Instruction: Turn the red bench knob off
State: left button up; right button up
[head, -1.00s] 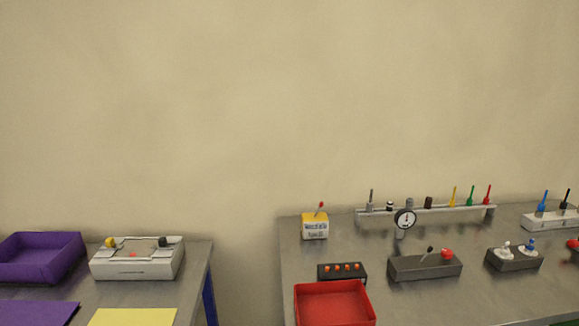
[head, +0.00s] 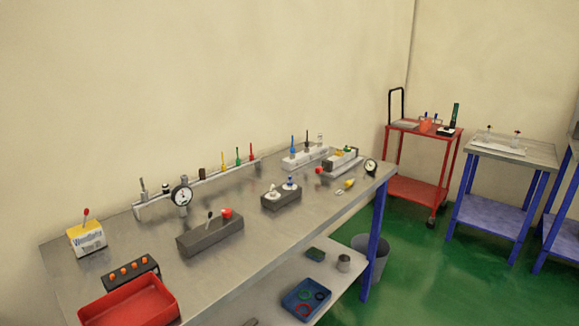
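A red knob (head: 226,213) sits on top of a dark grey box (head: 210,238) on the metal bench (head: 240,245), beside a small black toggle lever (head: 210,217). Another small red round part (head: 319,170) shows further along the bench, by a grey and white unit (head: 343,164). I cannot tell from the picture which one is the bench knob, nor its on or off setting. Neither of my grippers shows in the head view.
A gauge (head: 181,196) stands before a rail of coloured valves. A red tray (head: 130,303), a box with orange buttons (head: 131,271) and a yellow box (head: 87,238) fill the near left. Green floor (head: 420,270) lies open between the bench, a red trolley (head: 415,128) and a blue-legged table (head: 500,148).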

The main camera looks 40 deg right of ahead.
aim_at(227, 212)
jog(key=z, duration=0.95)
